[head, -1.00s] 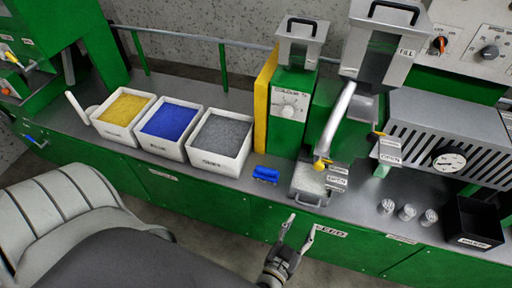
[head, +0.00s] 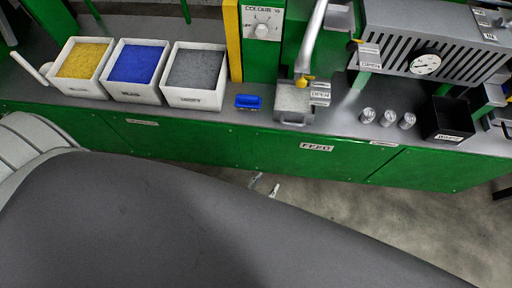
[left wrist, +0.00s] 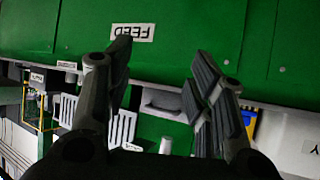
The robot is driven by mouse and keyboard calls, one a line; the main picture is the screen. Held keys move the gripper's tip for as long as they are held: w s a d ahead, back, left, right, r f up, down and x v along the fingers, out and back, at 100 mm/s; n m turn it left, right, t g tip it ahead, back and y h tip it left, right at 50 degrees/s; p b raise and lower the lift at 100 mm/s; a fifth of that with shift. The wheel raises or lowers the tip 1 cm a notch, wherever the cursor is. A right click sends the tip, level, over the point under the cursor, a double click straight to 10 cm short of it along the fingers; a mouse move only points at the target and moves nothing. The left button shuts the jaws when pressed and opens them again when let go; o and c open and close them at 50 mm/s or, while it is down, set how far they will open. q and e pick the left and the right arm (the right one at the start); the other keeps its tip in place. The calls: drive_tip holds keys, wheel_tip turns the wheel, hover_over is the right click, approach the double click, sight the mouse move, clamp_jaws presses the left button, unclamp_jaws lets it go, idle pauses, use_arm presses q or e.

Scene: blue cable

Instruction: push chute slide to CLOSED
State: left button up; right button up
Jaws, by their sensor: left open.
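A grey metal tray with a front handle (head: 293,107) sits at the bench's front edge under a silver chute pipe (head: 312,35). A yellow knob (head: 304,82) is above it, beside small labels (head: 320,93), one reading OPEN. I cannot tell for sure which part is the chute slide. My left gripper (head: 264,185) is open and empty, below and in front of the bench, mostly hidden by my arm. In the left wrist view its fingers (left wrist: 160,80) are spread, with the tray handle (left wrist: 160,105) beyond them. My right gripper is out of view.
White bins hold yellow (head: 84,62), blue (head: 136,63) and grey (head: 196,68) granules. A blue object (head: 248,101) lies left of the tray. Metal cups (head: 387,117) and a black box (head: 447,118) stand right. The green FEED panel (head: 317,147) faces free floor.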

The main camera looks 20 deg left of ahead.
use_arm(q)
drive_tip(key=shift+s+a+f+g, duration=0.2)
drive_tip(key=shift+s+a+f, duration=0.05)
drive_tip(key=shift+s+f, duration=0.25)
drive_tip(key=shift+s+a+f+g, duration=0.25)
drive_tip(key=shift+s+f, duration=0.1)
drive_tip(key=shift+f, duration=0.15)
drive_tip(key=s+a+f+g+y, duration=0.1)
drive_tip(key=s+a+f+g, duration=0.3)
drive_tip(key=s+a+f, duration=0.3)
drive_tip(key=s+a+f+g+y, duration=0.1)
drive_tip(key=s+a+f+g, duration=0.4)
drive_tip(key=s, duration=1.1)
wheel_tip(320, 180, down, 4)
drive_tip(key=shift+s+a+r, duration=0.2)
drive_tip(key=shift+s+a, duration=0.1)
drive_tip(key=shift+a, duration=0.75)
drive_tip(key=shift+g, duration=0.25)
